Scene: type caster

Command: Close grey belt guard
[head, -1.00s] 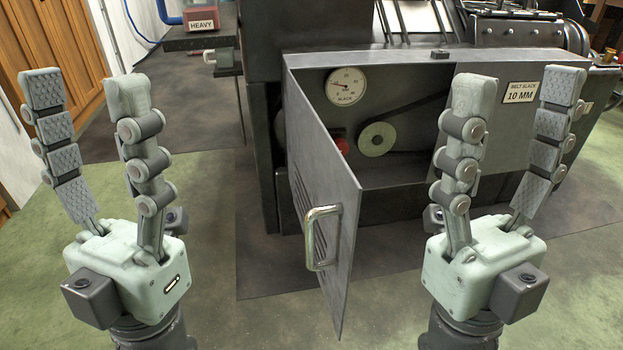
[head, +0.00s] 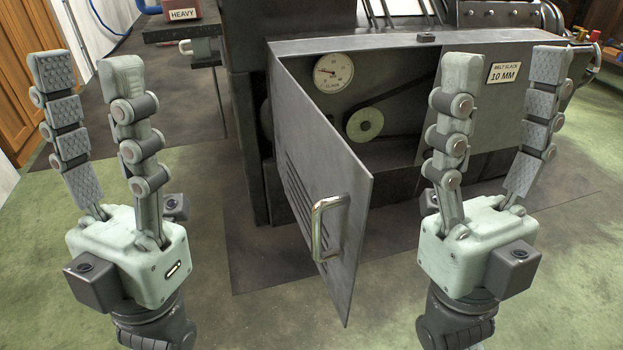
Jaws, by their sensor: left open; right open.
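The grey belt guard (head: 318,165) is a hinged door standing open toward me, hinged at the left of the dark machine housing. It has slots and a shiny metal handle (head: 328,228) on its face near the free edge. My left gripper (head: 88,75) is open and empty, left of the guard and apart from it. My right gripper (head: 503,75) is open and empty, right of the guard and apart from it, in front of the housing. Behind the open guard a pulley (head: 365,124), a dark belt and a dial gauge (head: 333,72) show.
A label plate reading 10 MM (head: 503,72) is on the housing at right. A small block (head: 427,37) sits on the housing top. A bench with a red box labelled HEAVY (head: 182,12) stands at back left. The green floor (head: 215,285) in front is clear.

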